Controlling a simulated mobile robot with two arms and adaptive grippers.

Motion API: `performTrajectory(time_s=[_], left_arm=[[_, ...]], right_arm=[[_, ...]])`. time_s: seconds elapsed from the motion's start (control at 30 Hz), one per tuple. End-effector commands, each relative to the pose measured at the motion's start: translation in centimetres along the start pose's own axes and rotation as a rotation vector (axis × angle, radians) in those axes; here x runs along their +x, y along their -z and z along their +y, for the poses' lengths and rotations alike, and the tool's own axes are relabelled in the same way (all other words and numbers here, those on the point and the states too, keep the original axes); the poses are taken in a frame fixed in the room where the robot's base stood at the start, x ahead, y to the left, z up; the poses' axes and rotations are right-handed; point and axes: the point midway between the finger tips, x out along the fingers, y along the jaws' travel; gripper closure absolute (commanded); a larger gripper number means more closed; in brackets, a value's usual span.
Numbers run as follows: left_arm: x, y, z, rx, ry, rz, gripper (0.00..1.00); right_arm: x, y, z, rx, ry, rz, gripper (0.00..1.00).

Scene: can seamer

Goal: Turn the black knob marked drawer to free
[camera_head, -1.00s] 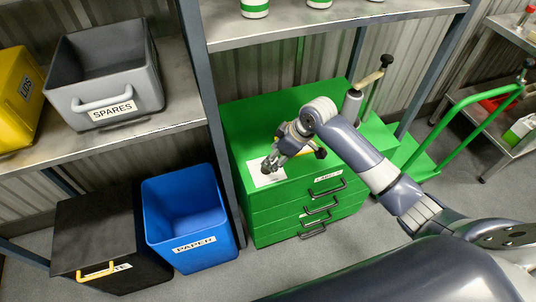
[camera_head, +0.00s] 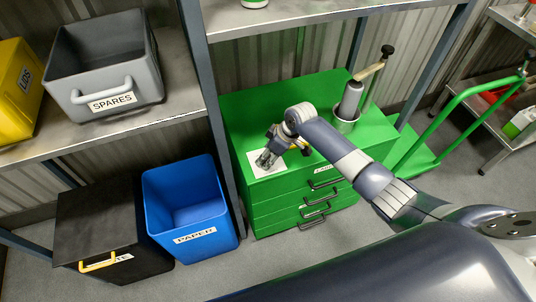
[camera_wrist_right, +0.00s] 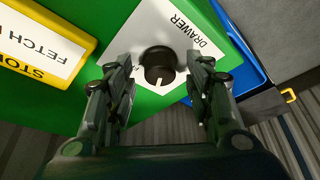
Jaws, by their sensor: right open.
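The black knob (camera_wrist_right: 159,65) with a white pointer mark sits on a white plate (camera_wrist_right: 160,22) marked DRAWER. The mark points toward the bottom of the right wrist view. In the head view the plate (camera_head: 258,171) lies on top of the green cabinet (camera_head: 250,110), and my gripper hides the knob. My right gripper (camera_wrist_right: 158,68) is open, with one finger on each side of the knob. Gaps show between the fingers and the knob. In the head view the right gripper (camera_head: 266,158) is over the plate. My left gripper is not in view.
A yellow-edged sign (camera_wrist_right: 45,45) lies close to the plate. A grey cylinder (camera_head: 350,98) and a crank with a black grip (camera_head: 387,51) stand at the cabinet's back right. A shelf post (camera_head: 222,150) and a blue PAPER bin (camera_head: 185,200) are left of the cabinet.

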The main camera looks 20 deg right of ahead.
Motion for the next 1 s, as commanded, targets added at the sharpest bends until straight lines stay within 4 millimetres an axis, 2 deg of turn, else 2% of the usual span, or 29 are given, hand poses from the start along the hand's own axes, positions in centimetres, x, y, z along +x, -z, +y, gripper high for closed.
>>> performTrajectory(time_s=[0.37,0.4,0.6,0.83,1.0], left_arm=[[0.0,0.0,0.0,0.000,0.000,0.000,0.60],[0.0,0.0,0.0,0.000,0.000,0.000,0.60],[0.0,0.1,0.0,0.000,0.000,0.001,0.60],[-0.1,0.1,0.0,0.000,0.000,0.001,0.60],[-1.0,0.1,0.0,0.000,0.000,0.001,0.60]], right_arm=[[0.6,0.0,0.0,-0.001,-0.001,0.000,0.52],[0.5,0.0,0.0,-0.001,0.000,0.000,0.54],[0.5,0.0,0.0,-0.001,0.000,0.000,0.95],[0.5,0.0,0.0,0.005,-0.003,0.000,0.95],[0.3,0.1,-0.1,0.042,-0.018,0.001,0.95]])
